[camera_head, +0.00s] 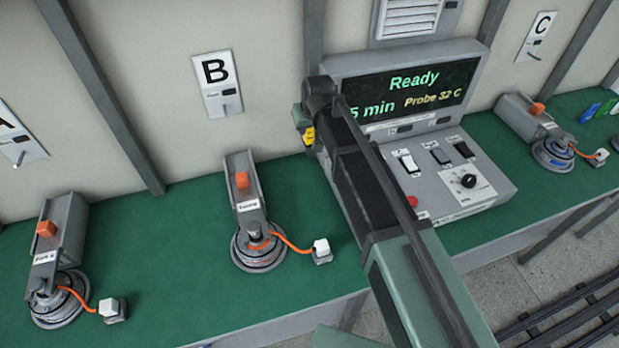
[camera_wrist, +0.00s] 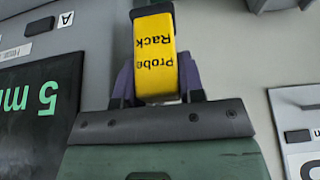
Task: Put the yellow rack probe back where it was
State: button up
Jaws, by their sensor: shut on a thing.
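The yellow probe, lettered "Probe Rack" (camera_wrist: 155,60), is between the two dark fingers of my gripper (camera_wrist: 157,88) in the wrist view. The gripper is shut on it; the probe has a black end cap. In the head view a small part of the yellow probe (camera_head: 309,137) shows below my gripper (camera_head: 304,124), near the wall between plate B and the console. No rack or holder for the probe can be made out; my arm hides part of that area.
The console (camera_head: 470,185) reads "Ready" and "Probe 32 C"; my arm crosses its left side. Plate B (camera_head: 217,84) is on the wall. Fixtures with motors stand on the green bench (camera_head: 190,285), one below plate B (camera_head: 243,190), one at far left (camera_head: 58,240), one at right (camera_head: 522,117).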

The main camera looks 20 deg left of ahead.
notch_tip(320, 180, down, 17)
jog(key=b, duration=1.5)
jog(key=shift+f, duration=0.15)
jog(key=shift+r, duration=0.3)
jog(key=shift+f, duration=0.25)
jog(key=o, duration=1)
